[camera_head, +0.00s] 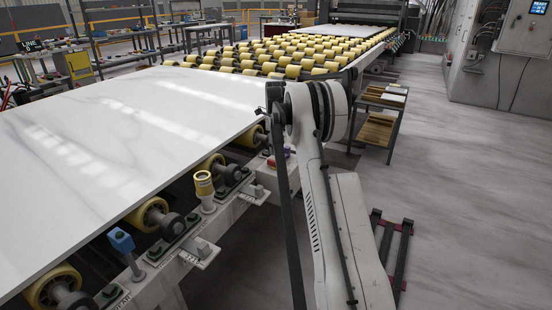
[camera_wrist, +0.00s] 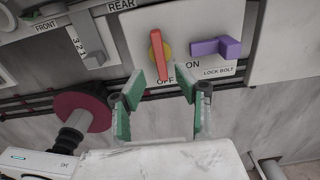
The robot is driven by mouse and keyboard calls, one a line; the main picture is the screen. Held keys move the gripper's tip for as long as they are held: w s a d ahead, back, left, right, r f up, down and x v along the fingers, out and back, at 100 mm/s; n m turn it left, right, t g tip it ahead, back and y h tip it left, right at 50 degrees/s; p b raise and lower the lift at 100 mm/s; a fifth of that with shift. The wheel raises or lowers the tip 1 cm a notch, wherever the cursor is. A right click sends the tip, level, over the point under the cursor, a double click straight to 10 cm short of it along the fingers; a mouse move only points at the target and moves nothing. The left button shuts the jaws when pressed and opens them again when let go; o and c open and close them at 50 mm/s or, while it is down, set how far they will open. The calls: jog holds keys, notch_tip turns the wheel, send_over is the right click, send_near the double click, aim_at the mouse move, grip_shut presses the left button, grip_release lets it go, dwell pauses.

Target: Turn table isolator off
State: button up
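The isolator's orange-red handle (camera_wrist: 158,54) sits on a yellow disc on a grey panel (camera_wrist: 195,17) in the wrist view. The handle stands nearly upright in the picture, its lower end close to the partly covered OFF label. The ON label is to its lower right. A purple lock bolt (camera_wrist: 216,46) is right of the handle. My gripper (camera_wrist: 162,88) is open, with green-padded fingers apart below the handle and nothing visible between them. Its tips appear close to the handle's lower end; contact cannot be told. In the head view my arm hides the gripper.
A white stone slab (camera_head: 110,130) lies on yellow-wheeled rollers left of my arm. A yellow-topped post (camera_head: 204,188) and a blue block (camera_head: 121,241) stand along the table edge. A dark red disc (camera_wrist: 82,112) is left of my gripper. Floor to the right is mostly clear.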

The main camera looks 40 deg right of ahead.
aim_at(275, 162)
jog(key=shift+r, duration=2.55)
jog(key=s+a+r+n+t+p, duration=0.1)
jog(key=s+a+r+n, duration=0.35)
jog(key=a+r, duration=0.35)
jog(key=s+a+r+n+t+h, duration=0.1)
jog(key=s+a+r+n, duration=0.4)
jog(key=a, duration=0.6)
jog(key=s+a+r+n+t+p, duration=0.1)
jog(key=s+a+r+n, duration=0.2)
jog(key=a+r+n, duration=0.5)
jog(key=s+a+n+t+p, duration=0.15)
jog(key=s+a+n, duration=0.45)
jog(key=s+a, duration=0.75)
jog(key=s+a+f+n+t, duration=0.1)
jog(key=s+a+f+n, duration=0.1)
jog(key=s, duration=0.2)
jog(key=s+a+f+n, duration=0.2)
jog(key=s+f+n, duration=0.1)
jog(key=s, duration=0.2)
jog(key=s+a+f+n+t+y+p, duration=0.1)
jog(key=s+a+f+n, duration=0.1)
jog(key=s+n, duration=0.1)
jog(key=shift+s+a+f+t, duration=0.2)
jog(key=shift+s+f+t, duration=0.2)
jog(key=shift+s, duration=0.4)
